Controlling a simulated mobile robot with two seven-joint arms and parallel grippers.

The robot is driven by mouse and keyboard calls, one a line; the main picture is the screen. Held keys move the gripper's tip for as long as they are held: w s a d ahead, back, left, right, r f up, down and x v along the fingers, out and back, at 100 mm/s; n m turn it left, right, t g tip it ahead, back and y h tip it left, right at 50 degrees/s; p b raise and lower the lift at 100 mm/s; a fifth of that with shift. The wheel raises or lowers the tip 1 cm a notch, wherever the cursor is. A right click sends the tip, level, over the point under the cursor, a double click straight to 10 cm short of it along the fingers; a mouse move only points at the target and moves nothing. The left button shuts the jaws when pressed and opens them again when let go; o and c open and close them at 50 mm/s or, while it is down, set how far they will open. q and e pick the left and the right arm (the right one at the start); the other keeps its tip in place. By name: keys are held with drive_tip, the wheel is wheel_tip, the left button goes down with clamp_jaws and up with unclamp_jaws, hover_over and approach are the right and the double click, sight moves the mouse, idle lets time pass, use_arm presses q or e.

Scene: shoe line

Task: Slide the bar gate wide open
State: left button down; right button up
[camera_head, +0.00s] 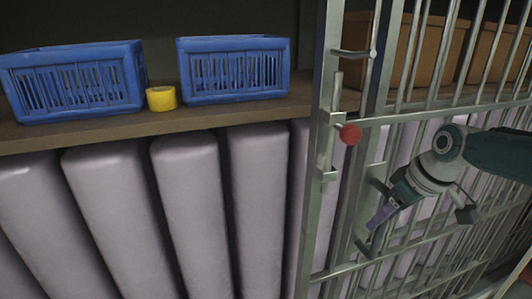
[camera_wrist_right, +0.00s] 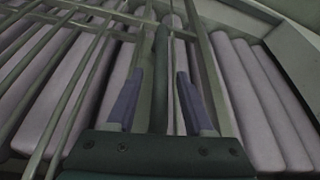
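The bar gate (camera_head: 425,115) is a grey metal frame with upright bars, filling the right side of the head view. Its left edge stands close beside a grey post (camera_head: 322,130). A red knob (camera_head: 350,133) sits on the latch at that edge. A grey bracket-like pull handle (camera_head: 377,185) is lower on the gate's edge. My right gripper (camera_head: 376,222) is at this handle. In the right wrist view its purple fingers (camera_wrist_right: 158,102) are apart, with a dark upright bar (camera_wrist_right: 161,65) between them and gaps on both sides. My left gripper is not in view.
Behind the gate are cardboard boxes (camera_head: 430,45) and pale padded columns (camera_head: 190,185). A shelf (camera_head: 60,136) on the left holds two blue baskets (camera_head: 75,82) and a yellow roll (camera_head: 161,98).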

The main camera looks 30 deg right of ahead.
drive_tip(key=p+v, duration=0.4)
drive_tip(key=v, duration=0.6)
idle(0.4)
drive_tip(key=s+a+f+n+g, duration=0.15)
drive_tip(key=s+a, duration=0.25)
drive_tip(key=a, duration=0.5)
drive_tip(key=s+a+f+n+g, duration=0.1)
drive_tip(key=s+a+f+n, duration=0.15)
drive_tip(key=a, duration=0.65)
drive_tip(key=s+a+r+t, duration=0.1)
drive_tip(key=s+a+r, duration=0.55)
drive_tip(key=a, duration=0.35)
wheel_tip(320, 180, up, 32)
drive_tip(key=m+p, duration=0.1)
drive_tip(key=p, duration=3)
drive_tip(key=shift+w+d+y, duration=0.2)
drive_tip(key=shift+w+y, duration=0.1)
drive_tip(key=shift+w, duration=0.05)
